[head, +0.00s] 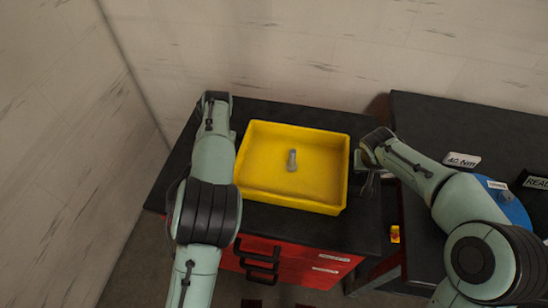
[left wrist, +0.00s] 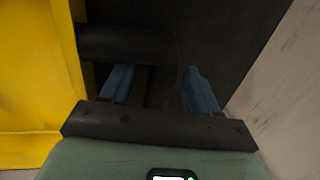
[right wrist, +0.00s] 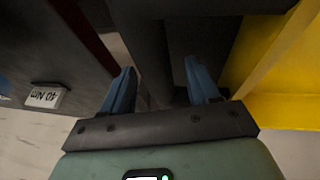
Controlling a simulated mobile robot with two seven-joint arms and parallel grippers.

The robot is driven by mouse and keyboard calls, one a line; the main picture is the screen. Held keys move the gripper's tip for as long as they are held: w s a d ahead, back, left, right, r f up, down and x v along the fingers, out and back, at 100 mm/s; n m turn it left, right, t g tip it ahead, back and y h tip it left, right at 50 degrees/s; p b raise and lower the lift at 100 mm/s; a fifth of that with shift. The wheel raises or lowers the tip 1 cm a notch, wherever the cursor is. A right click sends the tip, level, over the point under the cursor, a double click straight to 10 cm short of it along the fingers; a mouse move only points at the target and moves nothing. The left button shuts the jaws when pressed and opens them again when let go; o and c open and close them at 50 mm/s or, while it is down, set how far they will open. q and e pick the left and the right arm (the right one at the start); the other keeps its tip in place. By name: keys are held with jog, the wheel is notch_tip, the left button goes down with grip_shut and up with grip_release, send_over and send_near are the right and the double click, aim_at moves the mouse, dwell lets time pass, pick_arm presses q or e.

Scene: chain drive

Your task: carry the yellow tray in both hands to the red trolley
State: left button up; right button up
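The yellow tray (head: 262,199) is over the black top of the red trolley (head: 290,266) and looks level. A grey bolt-like part (head: 292,160) stands inside it. My left gripper is at the tray's left side, its fingers hidden by my arm in the head view. In the left wrist view its blue fingers (left wrist: 160,88) are apart, with a dark bar from the tray wall (left wrist: 35,70) just beyond them. My right gripper (head: 366,178) is beside the tray's right wall. In the right wrist view its fingers (right wrist: 160,88) are apart, the tray (right wrist: 262,60) to their right.
Pale walls close in behind and left. Black drawer handles (head: 262,262) project at the front. A small yellow-red item (head: 395,234) shows between trolley and bench.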

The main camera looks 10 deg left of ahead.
pick_arm(q)
jog(key=shift+w, duration=0.1)
pick_arm(e)
jog(key=shift+w, duration=0.1)
jog(key=shift+r, duration=0.15)
pick_arm(q)
notch_tip(320, 180, up, 12)
jog(key=d, duration=0.2)
jog(key=shift+d, duration=0.15)
pick_arm(e)
jog(key=v, duration=1.2)
pick_arm(q)
jog(key=shift+f, duration=0.1)
